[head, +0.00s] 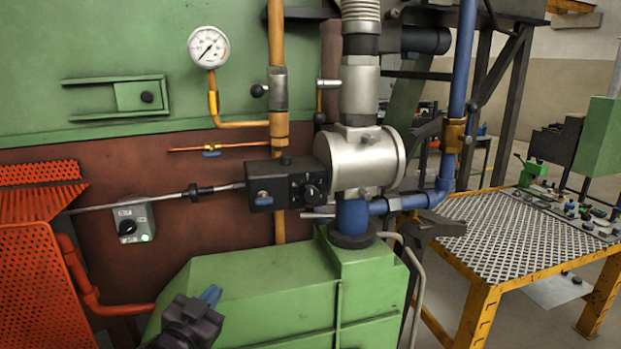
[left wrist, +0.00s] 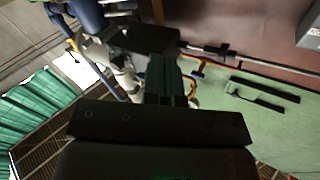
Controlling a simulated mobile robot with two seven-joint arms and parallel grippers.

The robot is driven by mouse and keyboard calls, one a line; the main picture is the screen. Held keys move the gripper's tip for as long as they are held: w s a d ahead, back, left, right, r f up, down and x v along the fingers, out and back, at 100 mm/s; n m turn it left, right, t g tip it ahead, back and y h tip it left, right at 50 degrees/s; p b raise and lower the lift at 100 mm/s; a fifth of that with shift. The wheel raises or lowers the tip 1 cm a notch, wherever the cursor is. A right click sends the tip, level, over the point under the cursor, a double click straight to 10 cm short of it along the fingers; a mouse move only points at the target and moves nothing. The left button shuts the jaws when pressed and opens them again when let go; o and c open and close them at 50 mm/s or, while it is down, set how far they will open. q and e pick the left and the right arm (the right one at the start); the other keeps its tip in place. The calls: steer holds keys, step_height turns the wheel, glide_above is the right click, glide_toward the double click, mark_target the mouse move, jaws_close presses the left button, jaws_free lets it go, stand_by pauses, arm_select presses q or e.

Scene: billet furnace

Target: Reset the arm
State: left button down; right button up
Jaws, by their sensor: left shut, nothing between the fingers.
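My left gripper (head: 211,296) shows at the bottom of the head view, dark with a bluish fingertip area. It stands in front of the green housing (head: 262,295), apart from the valves and pipes as far as I can tell. In the left wrist view its dark fingers (left wrist: 166,82) are together with nothing between them. My right gripper is in neither view.
A black control box (head: 286,184) and a silver valve body (head: 365,160) sit above the housing. A pressure gauge (head: 208,47) is at upper left. An orange perforated guard (head: 45,270) stands at left, a yellow-framed mesh table (head: 520,240) at right.

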arm_select(q)
steer(key=s+a+f+n+g+y, duration=0.1)
steer(key=s+a+f+n+g, duration=0.1)
steer(key=s+f, duration=0.6)
steer(key=s+a+f+n+g+y, duration=0.2)
steer(key=s+a+f, duration=0.1)
steer(key=s+f, duration=0.6)
steer(key=s+a+f+n+g+y, duration=0.1)
steer(key=s+a+f+g+y, duration=0.1)
steer(key=s+f, duration=0.7)
steer(key=shift+a+f+n+b, duration=0.4)
steer(key=shift+a+f, duration=0.15)
steer(key=shift+a, duration=0.3)
